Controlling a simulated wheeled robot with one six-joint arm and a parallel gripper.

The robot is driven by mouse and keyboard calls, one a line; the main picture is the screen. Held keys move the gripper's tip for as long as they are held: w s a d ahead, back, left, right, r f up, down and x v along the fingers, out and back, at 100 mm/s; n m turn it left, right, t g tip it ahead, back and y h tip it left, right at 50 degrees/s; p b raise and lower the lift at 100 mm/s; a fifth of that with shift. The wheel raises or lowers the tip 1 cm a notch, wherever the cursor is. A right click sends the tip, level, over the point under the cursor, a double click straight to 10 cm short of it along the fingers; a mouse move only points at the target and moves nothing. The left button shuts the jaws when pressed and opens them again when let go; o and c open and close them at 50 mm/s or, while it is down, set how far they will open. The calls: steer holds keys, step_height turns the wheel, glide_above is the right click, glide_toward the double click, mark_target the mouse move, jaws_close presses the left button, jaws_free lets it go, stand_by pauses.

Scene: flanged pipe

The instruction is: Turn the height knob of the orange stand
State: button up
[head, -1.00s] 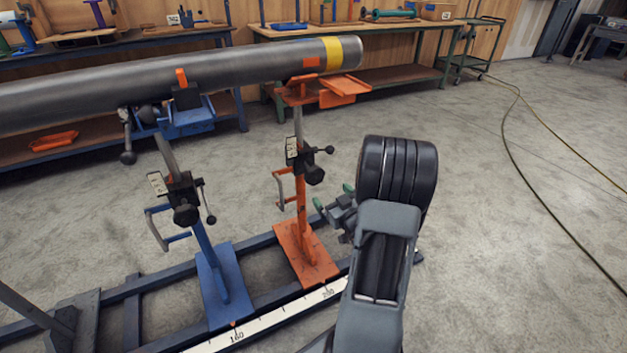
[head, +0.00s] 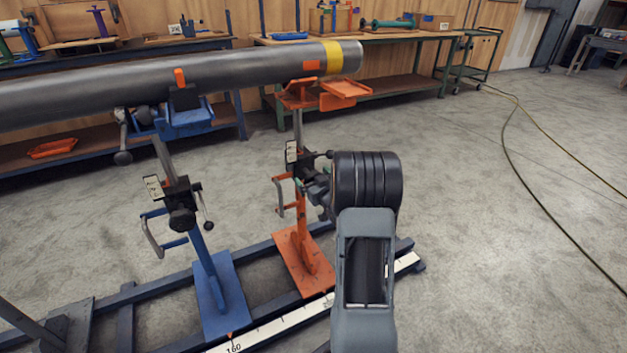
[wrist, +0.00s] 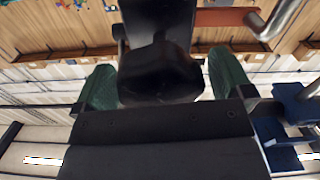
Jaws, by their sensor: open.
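The orange stand (head: 297,262) stands on the floor rail, its orange top under the yellow-banded end of the pipe (head: 250,66). Its black height knob (wrist: 160,70) shows large in the wrist view. My gripper (wrist: 163,84) is open, one green fingertip on each side of the knob. A small gap seems to show at each side; contact cannot be told. In the head view my gripper (head: 306,184) is at the stand's clamp block (head: 292,155), and my wrist hides most of the knob.
The blue stand (head: 207,255) with its own black knob (head: 182,217) is left of the orange one. The stand's grey handle (wrist: 283,18) is close at the upper right in the wrist view. Open floor (head: 480,220) lies to the right.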

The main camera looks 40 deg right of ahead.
steer(key=c, duration=0.9)
steer(key=m+p, duration=0.2)
steer(key=m, duration=0.4)
steer(key=shift+d, duration=0.1)
steer(key=m+p, duration=0.2)
steer(key=m, duration=0.3)
steer(key=shift+p, duration=0.4)
steer(key=m+p, duration=0.2)
steer(key=m, duration=0.3)
steer(key=shift+d+m, duration=0.1)
steer(key=shift+m, duration=0.3)
steer(key=m+p, duration=0.1)
steer(key=m, duration=0.1)
steer(key=m+p, duration=0.1)
steer(key=m, duration=0.1)
steer(key=shift+f+m, duration=0.2)
steer(key=shift+m, duration=0.1)
steer(key=shift+m, duration=0.3)
